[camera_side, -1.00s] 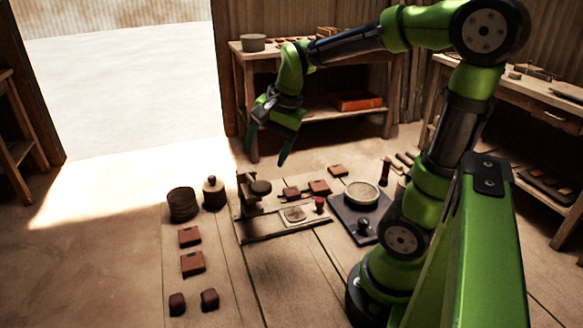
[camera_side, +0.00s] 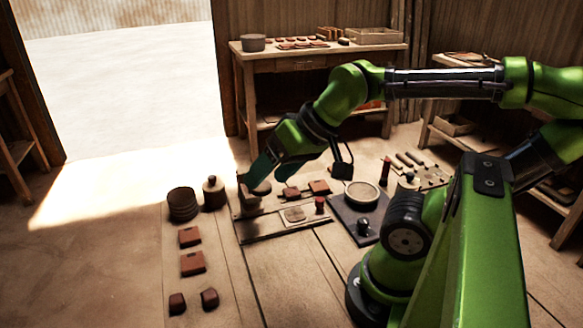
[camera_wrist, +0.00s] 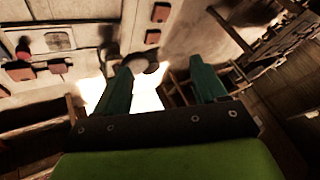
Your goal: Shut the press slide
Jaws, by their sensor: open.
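The press (camera_side: 250,203) stands at the left end of a pale board on the work table; my gripper partly hides its upper part. The press slide (camera_side: 294,214) is a pale flat plate right of the press, with a red knob (camera_side: 320,203) at its right end. The slide lies apart from the press head. In the wrist view the slide plate (camera_wrist: 58,41) is at upper left. My gripper (camera_side: 260,168) is tilted down-left just above the press, away from the knob. Its two teal fingers (camera_wrist: 160,72) are spread with nothing held between them.
More brown blocks (camera_side: 319,187) lie behind the slide. A dark plate with a round pale dish (camera_side: 362,193) stands right. The board's front rail (camera_side: 287,232) edges the slide.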

